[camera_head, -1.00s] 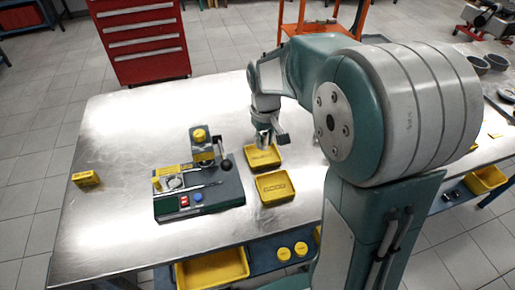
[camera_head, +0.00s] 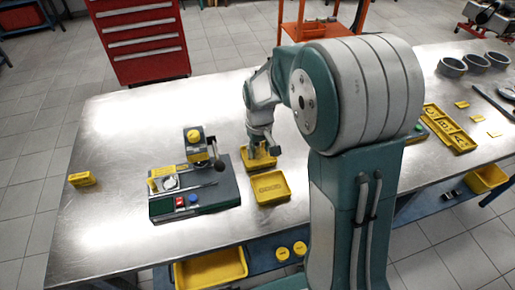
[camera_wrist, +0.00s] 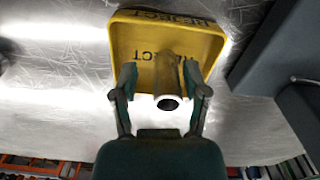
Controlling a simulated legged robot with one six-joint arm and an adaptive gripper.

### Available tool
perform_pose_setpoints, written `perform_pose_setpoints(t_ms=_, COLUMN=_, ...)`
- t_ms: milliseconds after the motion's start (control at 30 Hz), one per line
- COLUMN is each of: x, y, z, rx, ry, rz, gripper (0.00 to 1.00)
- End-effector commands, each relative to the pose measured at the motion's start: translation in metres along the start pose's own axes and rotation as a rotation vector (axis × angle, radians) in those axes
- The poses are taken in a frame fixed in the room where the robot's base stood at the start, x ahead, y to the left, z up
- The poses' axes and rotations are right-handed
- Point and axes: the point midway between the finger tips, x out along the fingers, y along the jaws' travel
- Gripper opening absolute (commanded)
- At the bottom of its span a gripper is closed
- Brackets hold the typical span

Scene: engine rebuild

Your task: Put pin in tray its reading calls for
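The pin (camera_wrist: 168,82), a grey hollow cylinder, stands between my fingers over the yellow reject tray (camera_wrist: 205,42) in the wrist view. My gripper (camera_wrist: 161,80) is open around it, with a clear gap on the left and a narrow one on the right. I cannot tell whether the pin rests on the tray floor. In the head view my gripper (camera_head: 262,148) is low at the reject tray (camera_head: 266,163) and hides the pin. The second tray (camera_head: 285,197), seemingly marked GOOD, is empty in front of it. The gauge (camera_head: 215,195) stands left of the trays.
A small yellow block (camera_head: 82,179) sits at the table's left. A divided yellow tray (camera_head: 450,130) and grey rings (camera_head: 452,67) lie to the right.

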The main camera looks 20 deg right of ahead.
Motion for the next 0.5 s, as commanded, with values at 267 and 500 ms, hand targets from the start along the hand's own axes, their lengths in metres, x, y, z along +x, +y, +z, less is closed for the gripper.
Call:
perform_pose_setpoints(t_ms=267, x=0.0, y=-0.002, z=-0.001, rx=-0.001, ry=0.0, rz=0.002, gripper=0.64)
perform_pose_setpoints(t_ms=500, x=-0.024, y=-0.002, z=-0.001, rx=-0.001, ry=0.005, rz=0.003, gripper=0.64)
